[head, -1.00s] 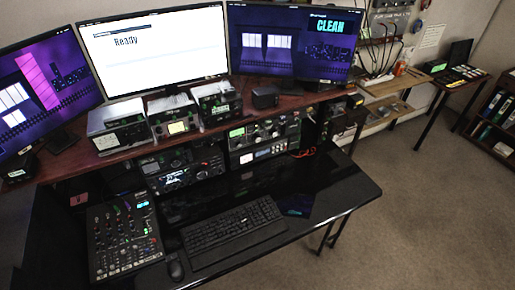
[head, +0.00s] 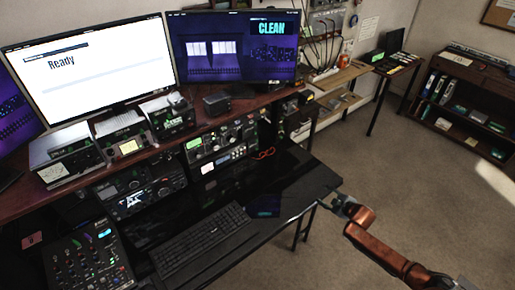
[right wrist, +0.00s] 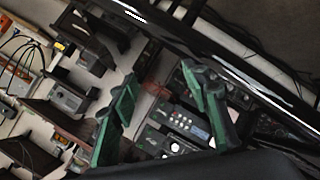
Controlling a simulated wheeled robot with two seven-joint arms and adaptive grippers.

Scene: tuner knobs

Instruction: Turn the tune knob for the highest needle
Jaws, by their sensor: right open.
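Several radio units with small knobs stand at the desk. A tall unit with a green display and several knobs (head: 222,140) sits under the shelf, and a black radio with a lit dial (head: 140,192) is left of it. A box with a pale meter face (head: 128,147) stands on the shelf. Its needle is too small to read, and I cannot tell which knob is the tune knob. My right gripper (head: 330,203) is open and empty beside the desk's right end, apart from the radios. Its green fingers spread in the right wrist view (right wrist: 162,107). My left gripper is not in view.
The black desk (head: 300,178) carries a keyboard (head: 200,243) and a mixer (head: 88,262). The white monitor (head: 90,70) reads "Ready"; the purple one (head: 232,50) reads "CLEAN". Open floor lies right of the desk, with a bookcase (head: 465,100) farther back.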

